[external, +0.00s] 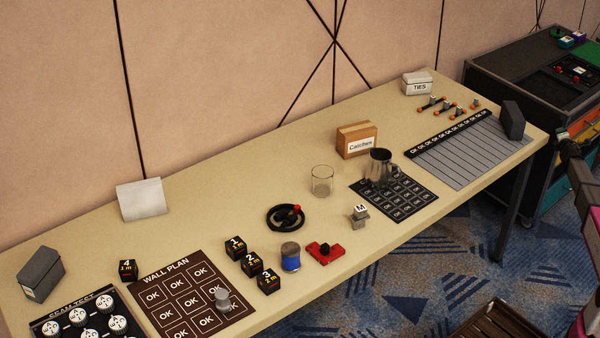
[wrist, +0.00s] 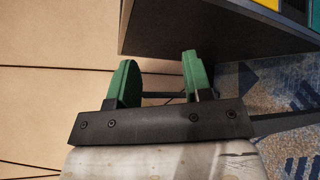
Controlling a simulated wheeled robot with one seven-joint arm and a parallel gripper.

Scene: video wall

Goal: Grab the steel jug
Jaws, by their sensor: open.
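The steel jug (external: 380,167) stands upright on the long table, at the back left part of a black grid mat (external: 413,205). It is dark, shiny metal. In the wrist view my gripper (wrist: 160,75) shows two green fingers set wide apart with nothing between them. The jug is not in the wrist view.
A cardboard box (external: 357,140) stands close behind the jug, and a clear glass (external: 322,181) to its left. A small block marked M (external: 360,215) sits in front left. A grey lined board (external: 462,150) lies to the right. A dark cabinet (external: 520,85) stands beyond the table (external: 215,215).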

